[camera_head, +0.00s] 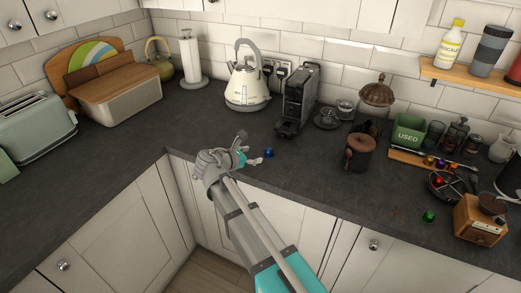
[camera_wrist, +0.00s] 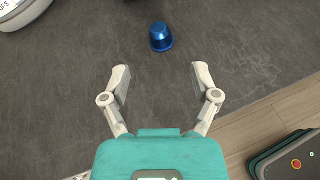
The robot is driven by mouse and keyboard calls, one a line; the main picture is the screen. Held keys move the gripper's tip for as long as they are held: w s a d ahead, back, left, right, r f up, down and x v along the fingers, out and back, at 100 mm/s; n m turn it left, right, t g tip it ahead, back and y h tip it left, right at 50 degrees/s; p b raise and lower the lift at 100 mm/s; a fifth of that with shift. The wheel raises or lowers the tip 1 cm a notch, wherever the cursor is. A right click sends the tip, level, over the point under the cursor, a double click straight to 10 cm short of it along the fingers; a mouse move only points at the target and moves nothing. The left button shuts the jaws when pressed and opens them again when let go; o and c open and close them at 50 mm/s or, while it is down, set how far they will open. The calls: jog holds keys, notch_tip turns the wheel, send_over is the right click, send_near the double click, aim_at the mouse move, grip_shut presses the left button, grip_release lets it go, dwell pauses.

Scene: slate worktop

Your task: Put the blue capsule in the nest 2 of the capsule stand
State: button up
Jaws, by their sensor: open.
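The blue capsule (camera_head: 269,152) stands alone on the dark worktop, in front of the coffee machine. In the wrist view the blue capsule (camera_wrist: 161,36) is just beyond my fingertips, roughly centred between them and apart from them. My gripper (camera_wrist: 160,76) is open with nothing between its fingers. In the head view my gripper (camera_head: 256,161) is low over the worktop's front edge, close to the capsule. A wooden strip (camera_head: 405,158) with several coloured capsules lies at the right and may be the capsule stand. Its nests are too small to number.
A coffee machine (camera_head: 297,100) and a kettle (camera_head: 246,85) stand behind the capsule. A brown pot (camera_head: 359,153) stands to its right. Further right are a round dark divided holder (camera_head: 434,193), a green capsule (camera_head: 429,216) and a grinder (camera_head: 480,220). The worktop around the blue capsule is clear.

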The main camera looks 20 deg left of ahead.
jog(key=shift+v, duration=1.15)
